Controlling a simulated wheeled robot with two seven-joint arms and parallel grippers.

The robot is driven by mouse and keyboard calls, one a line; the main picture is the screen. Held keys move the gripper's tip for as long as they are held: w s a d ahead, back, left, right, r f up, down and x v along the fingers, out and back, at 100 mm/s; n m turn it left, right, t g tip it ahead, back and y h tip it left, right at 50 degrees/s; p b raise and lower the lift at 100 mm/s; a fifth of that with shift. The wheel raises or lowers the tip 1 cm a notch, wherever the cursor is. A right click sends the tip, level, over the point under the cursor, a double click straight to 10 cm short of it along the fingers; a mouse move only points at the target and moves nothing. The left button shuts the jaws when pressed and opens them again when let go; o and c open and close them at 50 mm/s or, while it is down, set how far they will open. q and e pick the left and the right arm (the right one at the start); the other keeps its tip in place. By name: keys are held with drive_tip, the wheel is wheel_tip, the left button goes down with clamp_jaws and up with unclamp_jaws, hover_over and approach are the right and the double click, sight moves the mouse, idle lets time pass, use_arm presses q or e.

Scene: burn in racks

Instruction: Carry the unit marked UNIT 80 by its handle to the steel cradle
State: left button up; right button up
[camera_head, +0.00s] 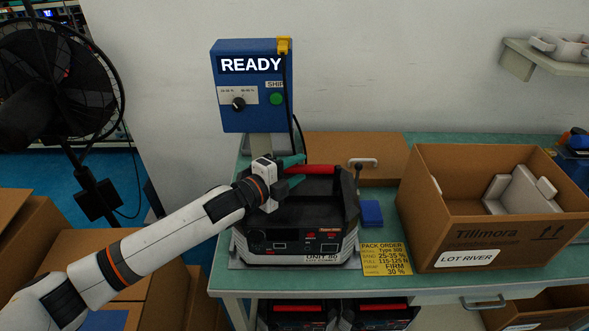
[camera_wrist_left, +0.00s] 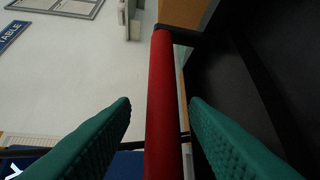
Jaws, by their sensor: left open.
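The black unit (camera_head: 297,222) stands upright on the green bench, with a label on its front that appears to read UNIT 80. Its red handle (camera_head: 313,169) runs across the top, partly hidden by my left gripper. My left gripper (camera_head: 299,171) is open, with its green fingers at the left part of the handle. In the left wrist view the red handle (camera_wrist_left: 162,100) passes between the two fingers (camera_wrist_left: 160,110), with a gap on each side. A grey metal plate (camera_head: 235,264) shows under the unit; I cannot tell whether it is the steel cradle. My right gripper is not in view.
A blue READY box (camera_head: 248,108) with a cable stands behind the unit. A cardboard LOT RIVER box (camera_head: 444,240) with white foam is at right. A yellow order card (camera_head: 386,259) lies beside the unit. More units (camera_head: 305,318) sit below. A fan (camera_head: 60,80) stands left.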

use_arm(q)
drive_tip(key=shift+s+a+f, duration=0.1)
drive_tip(key=shift+a, duration=0.15)
drive_tip(key=b+v, duration=0.2)
drive_tip(key=v, duration=0.9)
drive_tip(key=shift+s+a, duration=0.1)
drive_tip(key=shift+s, duration=0.15)
